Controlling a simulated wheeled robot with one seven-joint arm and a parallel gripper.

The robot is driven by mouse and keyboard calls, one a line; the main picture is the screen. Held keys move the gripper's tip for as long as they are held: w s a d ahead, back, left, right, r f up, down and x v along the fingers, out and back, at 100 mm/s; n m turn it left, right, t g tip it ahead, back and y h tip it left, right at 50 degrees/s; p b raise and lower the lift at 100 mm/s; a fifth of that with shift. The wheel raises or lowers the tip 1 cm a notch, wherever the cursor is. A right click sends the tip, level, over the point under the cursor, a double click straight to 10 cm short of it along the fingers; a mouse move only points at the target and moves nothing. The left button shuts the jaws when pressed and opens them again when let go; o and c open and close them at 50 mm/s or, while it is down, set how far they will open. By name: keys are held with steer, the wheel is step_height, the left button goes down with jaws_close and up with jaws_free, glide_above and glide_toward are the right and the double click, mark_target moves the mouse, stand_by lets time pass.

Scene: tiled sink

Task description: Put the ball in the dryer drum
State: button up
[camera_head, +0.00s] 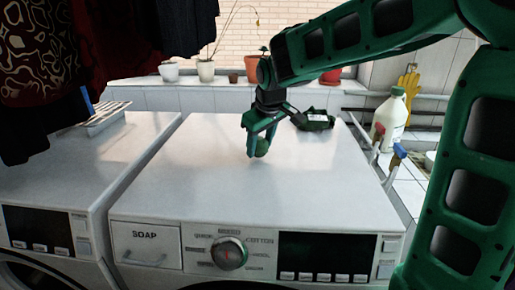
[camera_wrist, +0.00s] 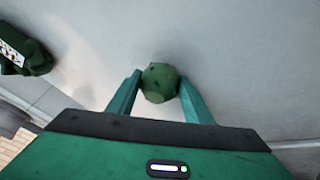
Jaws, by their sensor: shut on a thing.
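The ball (camera_wrist: 160,83) is small, round and dark green with darker spots. In the wrist view it sits between the two teal fingers of my gripper (camera_wrist: 159,97), which are shut on it. In the head view the ball (camera_head: 262,147) shows at the fingertips of my gripper (camera_head: 257,145), over the white top of the right-hand machine (camera_head: 205,165). I cannot tell whether the ball still touches that top. Only the upper edge of this machine's front door shows, at the bottom of the head view, and no drum interior is visible.
A dark green object with a white label (camera_head: 315,119) lies behind my gripper. Another machine (camera_head: 50,165) stands at left under hanging dark clothes (camera_head: 40,70). A white jug (camera_head: 390,120) and taps (camera_head: 398,152) are at right. Potted plants (camera_head: 206,70) line the back ledge.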

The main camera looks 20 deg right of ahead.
steer(key=shift+f, duration=0.5)
steer(key=o, duration=1.1)
steer(key=shift+f, duration=0.1)
steer(key=shift+o, duration=0.2)
